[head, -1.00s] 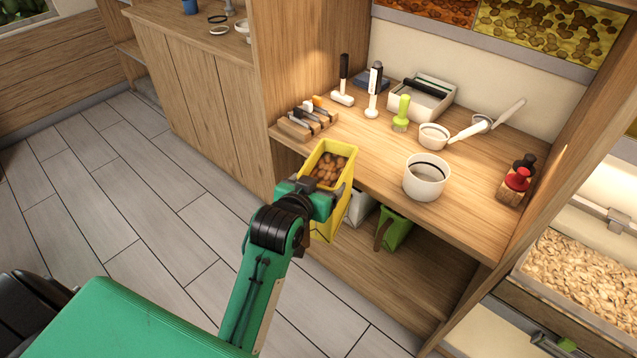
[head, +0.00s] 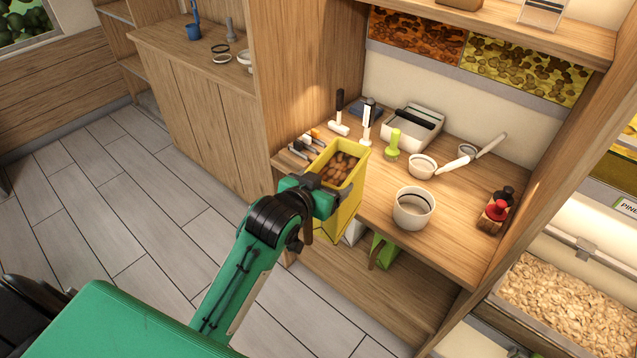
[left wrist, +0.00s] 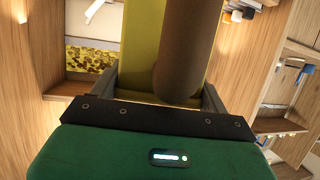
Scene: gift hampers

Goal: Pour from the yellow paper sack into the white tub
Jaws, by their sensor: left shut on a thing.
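The yellow paper sack (head: 346,208) is open at the top and holds brown nut-like pieces. My left gripper (head: 325,198) is shut on it and holds it upright, in front of the counter's front edge. In the left wrist view the sack (left wrist: 137,50) fills the middle between the fingers, with a brown rounded bar, perhaps its handle, in front. The white tub (head: 413,208) stands upright on the counter to the right of the sack, apart from it. A dark line rings its inside; its bottom is hard to see. My right gripper is not in view.
Red- and black-topped stampers (head: 496,210) are at the right. A green container (head: 384,250) sits below the counter.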

